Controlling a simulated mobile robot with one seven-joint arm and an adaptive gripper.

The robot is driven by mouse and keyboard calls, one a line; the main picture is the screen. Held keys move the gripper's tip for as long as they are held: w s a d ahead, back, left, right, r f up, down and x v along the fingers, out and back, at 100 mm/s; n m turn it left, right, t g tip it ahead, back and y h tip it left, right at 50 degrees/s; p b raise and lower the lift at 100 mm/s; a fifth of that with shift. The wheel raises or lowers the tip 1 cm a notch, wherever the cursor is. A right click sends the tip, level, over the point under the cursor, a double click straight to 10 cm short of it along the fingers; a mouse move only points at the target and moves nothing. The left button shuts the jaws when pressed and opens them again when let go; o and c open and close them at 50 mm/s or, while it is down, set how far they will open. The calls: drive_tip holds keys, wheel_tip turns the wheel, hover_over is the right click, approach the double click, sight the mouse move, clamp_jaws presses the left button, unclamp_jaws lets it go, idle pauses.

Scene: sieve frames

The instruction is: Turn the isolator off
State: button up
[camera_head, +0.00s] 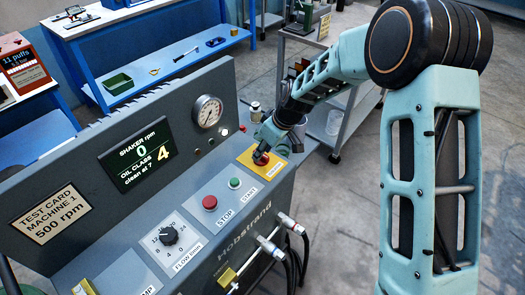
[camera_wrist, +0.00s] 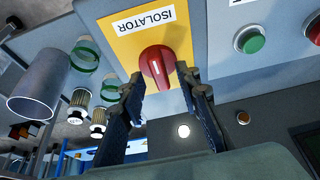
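The isolator is a red rotary knob (camera_head: 261,158) on a yellow plate (camera_head: 247,160) at the right end of the sloped grey machine panel. In the wrist view the knob (camera_wrist: 156,68) shows a pale pointer line, roughly upright in the picture, below the ISOLATOR label (camera_wrist: 143,21). My gripper (camera_head: 265,148) is over the knob from above. In the wrist view my gripper (camera_wrist: 159,82) has one finger on each side of the knob, with its fingers apart. The fingertips are very close to it; I cannot tell whether they touch.
A green START button (camera_head: 234,183) and red STOP button (camera_head: 210,202) sit left of the isolator. A trolley (camera_head: 335,115) is behind.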

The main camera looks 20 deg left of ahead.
drive_tip(key=shift+w+a+f, duration=0.1)
drive_tip(key=shift+a+f, duration=0.05)
drive_tip(key=shift+f, duration=0.25)
clamp_jaws()
